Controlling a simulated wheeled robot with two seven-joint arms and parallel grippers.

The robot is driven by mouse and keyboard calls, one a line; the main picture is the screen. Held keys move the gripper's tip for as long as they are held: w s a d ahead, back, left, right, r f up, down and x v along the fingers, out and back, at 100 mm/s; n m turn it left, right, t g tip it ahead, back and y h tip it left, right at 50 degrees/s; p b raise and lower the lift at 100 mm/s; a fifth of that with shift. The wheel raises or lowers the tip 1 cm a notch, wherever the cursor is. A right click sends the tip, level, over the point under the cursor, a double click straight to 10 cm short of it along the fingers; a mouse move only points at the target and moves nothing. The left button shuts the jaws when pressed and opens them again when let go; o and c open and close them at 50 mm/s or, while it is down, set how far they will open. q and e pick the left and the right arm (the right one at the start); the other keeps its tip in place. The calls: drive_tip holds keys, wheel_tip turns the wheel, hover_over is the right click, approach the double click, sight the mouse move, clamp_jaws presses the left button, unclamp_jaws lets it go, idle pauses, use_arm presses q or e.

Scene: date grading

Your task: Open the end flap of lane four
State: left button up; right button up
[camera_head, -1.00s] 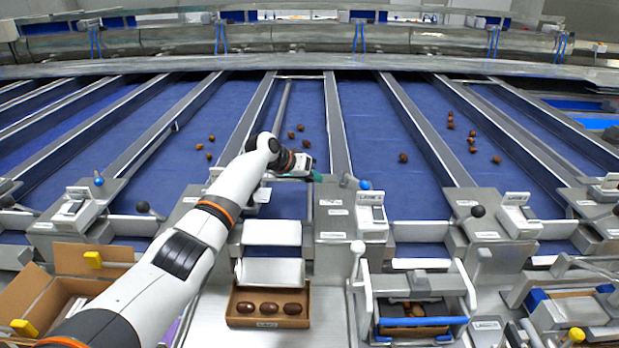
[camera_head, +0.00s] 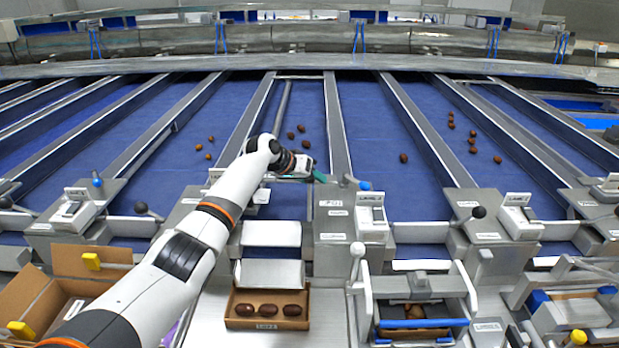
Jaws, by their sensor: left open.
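Several blue lanes run away from me between grey metal rails, each with a flap or gate hardware at its near end. My left gripper (camera_head: 322,178) is stretched over the near end of a middle lane (camera_head: 305,110), beside a grey control box with a blue knob (camera_head: 364,186). Its fingers are small and partly hidden by the wrist. A lever with a black knob (camera_head: 141,207) stands at the lane to the left, and another black knob (camera_head: 479,212) to the right. The lane numbers on the labels are too small to read surely. My right gripper is not in view.
A brown tray (camera_head: 267,325) with three dates stands below the middle lane. A metal bin with a blue bar (camera_head: 424,323) is to its right. An open cardboard box (camera_head: 40,290) is at the lower left. Several dates (camera_head: 472,138) lie scattered on the lanes.

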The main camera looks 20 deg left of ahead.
use_arm(q)
drive_tip(key=b+v, duration=0.2)
drive_tip(key=v, duration=1)
drive_tip(key=shift+f, duration=0.1)
